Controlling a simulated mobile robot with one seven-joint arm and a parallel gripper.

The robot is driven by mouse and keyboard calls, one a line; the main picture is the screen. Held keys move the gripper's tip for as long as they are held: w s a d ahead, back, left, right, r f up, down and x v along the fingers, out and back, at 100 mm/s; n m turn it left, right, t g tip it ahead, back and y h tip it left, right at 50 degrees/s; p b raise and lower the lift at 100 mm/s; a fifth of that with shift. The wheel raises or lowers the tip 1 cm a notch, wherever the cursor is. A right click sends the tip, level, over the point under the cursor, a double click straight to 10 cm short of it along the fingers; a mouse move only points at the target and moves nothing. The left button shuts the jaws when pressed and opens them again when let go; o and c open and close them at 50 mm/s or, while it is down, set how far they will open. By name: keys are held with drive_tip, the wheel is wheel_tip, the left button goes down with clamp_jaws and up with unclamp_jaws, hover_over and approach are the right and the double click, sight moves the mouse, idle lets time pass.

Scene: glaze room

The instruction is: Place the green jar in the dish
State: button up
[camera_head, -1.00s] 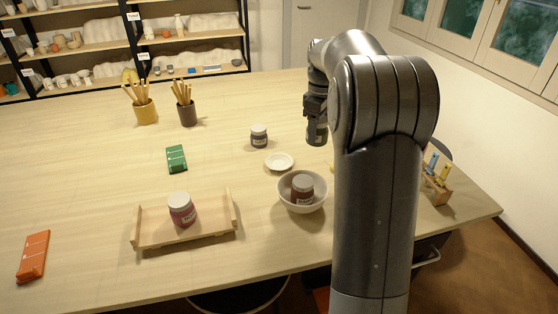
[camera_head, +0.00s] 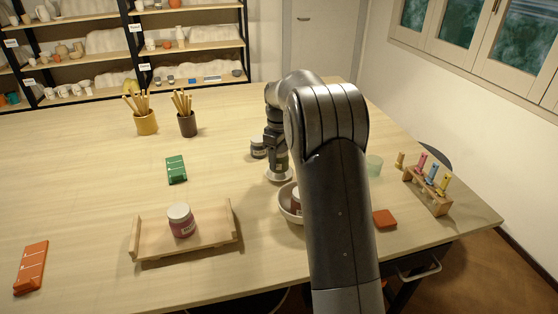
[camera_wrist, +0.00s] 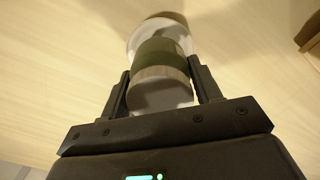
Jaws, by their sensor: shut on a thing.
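My gripper (camera_head: 277,150) is shut on the green jar (camera_wrist: 160,48), with one finger on each side of it. In the wrist view the jar shows a dark green band and a pale grey lid. I cannot tell whether the jar touches the dish.
A dark jar (camera_head: 257,153) stands just behind and left of the dish. A bowl (camera_head: 287,207) with a jar in it is close in front, partly hidden by my arm. A wooden tray (camera_head: 215,240) holds a pink jar (camera_head: 181,222). A pale green cup (camera_head: 374,166) stands to the right.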

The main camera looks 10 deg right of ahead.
drive_tip(key=shift+f, duration=0.75)
drive_tip(key=shift+f, duration=0.1)
drive_tip(key=shift+f, duration=0.35)
drive_tip(key=o, duration=1.1)
drive_tip(key=shift+f, duration=0.1)
drive_tip(key=shift+o, duration=0.2)
